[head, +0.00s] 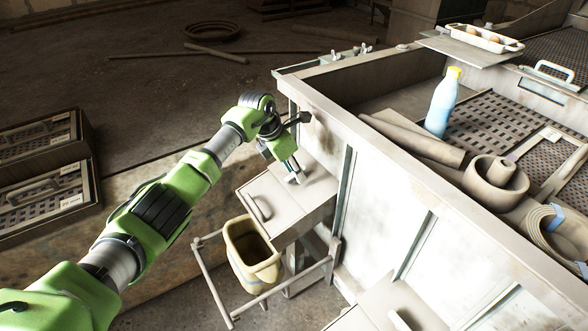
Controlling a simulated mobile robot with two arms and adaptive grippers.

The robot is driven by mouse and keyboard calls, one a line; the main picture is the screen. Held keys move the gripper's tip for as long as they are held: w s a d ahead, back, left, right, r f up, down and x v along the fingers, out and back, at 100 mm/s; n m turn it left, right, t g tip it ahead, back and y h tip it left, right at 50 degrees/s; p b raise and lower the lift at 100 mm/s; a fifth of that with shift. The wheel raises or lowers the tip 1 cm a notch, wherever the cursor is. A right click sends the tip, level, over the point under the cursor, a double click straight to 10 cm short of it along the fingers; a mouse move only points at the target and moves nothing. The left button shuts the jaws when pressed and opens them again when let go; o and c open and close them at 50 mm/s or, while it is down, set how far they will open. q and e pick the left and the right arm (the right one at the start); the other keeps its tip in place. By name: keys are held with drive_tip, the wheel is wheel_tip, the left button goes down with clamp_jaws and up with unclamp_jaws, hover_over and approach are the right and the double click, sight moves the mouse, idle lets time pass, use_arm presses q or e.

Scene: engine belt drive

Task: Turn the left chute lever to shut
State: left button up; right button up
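The left chute (283,213) is a pale box on the side of the large bin, with a curved handle (259,207) on its front. My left gripper (294,178) points down over the top of this chute, close to the bin wall. I cannot tell whether it touches anything or how far its fingers are apart. A small dark part (300,118) shows beside my wrist, against the bin wall; I cannot tell whether it is the lever. No lever shows clearly. A second chute (385,308) is cut off at the bottom edge. My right gripper is out of view.
A yellowish bucket (252,255) hangs in a rail frame (213,283) below the left chute. Crates (40,175) stand at far left.

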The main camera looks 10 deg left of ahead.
use_arm(q)
clamp_jaws()
drive_tip(key=shift+n, duration=0.3)
drive_tip(key=n, duration=0.2)
drive_tip(key=shift+a+n, duration=0.1)
drive_tip(key=shift+n, duration=0.3)
drive_tip(key=n, duration=0.3)
drive_tip(key=shift+n+y, duration=0.4)
drive_tip(key=n, duration=0.5)
drive_tip(key=shift+y, duration=0.3)
drive_tip(key=n, duration=0.6)
drive_tip(key=shift+y, duration=0.3)
